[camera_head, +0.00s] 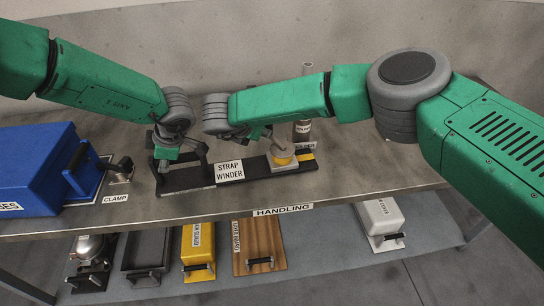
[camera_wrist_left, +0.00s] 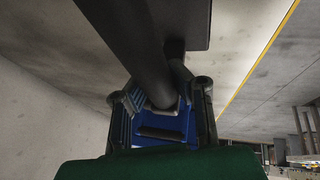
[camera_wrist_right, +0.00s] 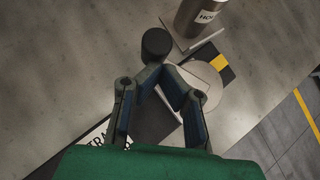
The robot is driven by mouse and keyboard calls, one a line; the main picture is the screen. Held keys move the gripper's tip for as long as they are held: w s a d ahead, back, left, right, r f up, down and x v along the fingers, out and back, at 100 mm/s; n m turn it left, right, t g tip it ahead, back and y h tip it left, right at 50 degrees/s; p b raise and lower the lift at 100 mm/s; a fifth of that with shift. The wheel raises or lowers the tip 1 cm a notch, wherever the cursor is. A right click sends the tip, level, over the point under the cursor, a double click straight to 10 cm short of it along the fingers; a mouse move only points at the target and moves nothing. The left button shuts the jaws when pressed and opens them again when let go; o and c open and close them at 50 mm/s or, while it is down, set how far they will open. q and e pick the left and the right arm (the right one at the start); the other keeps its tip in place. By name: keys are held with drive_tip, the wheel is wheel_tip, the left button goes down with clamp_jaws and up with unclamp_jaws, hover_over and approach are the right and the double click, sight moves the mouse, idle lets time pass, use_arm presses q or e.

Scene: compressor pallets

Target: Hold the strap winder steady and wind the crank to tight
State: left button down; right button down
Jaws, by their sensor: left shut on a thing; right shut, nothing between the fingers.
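The strap winder (camera_head: 195,182) is a long black base with a white label, lying along the bench's front edge. My left gripper (camera_head: 172,157) is shut on the dark bar at its left end; this bar (camera_wrist_left: 165,75) runs between the fingers in the left wrist view. A round pale crank hub (camera_head: 283,158) sits at the right end, by a yellow mark (camera_head: 304,151). My right gripper (camera_head: 256,133) is shut and empty beside the crank. In the right wrist view its fingertips (camera_wrist_right: 157,73) meet just below the dark crank knob (camera_wrist_right: 156,42); whether they touch it is unclear.
A metal cylinder (camera_head: 302,132) stands behind the crank. A blue case (camera_head: 35,165) and a clamp plate (camera_head: 120,174) stand at the left. Several handled items, including a yellow one (camera_head: 198,248) and a white one (camera_head: 381,217), lie on the lower shelf. The bench's right part is clear.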

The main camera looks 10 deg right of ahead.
drive_tip(key=shift+w+d+r, duration=0.1)
drive_tip(key=shift+w+d, duration=0.45)
drive_tip(key=shift+d, duration=0.15)
drive_tip(key=shift+w+d, duration=0.1)
drive_tip(key=shift+d, duration=0.05)
idle(0.3)
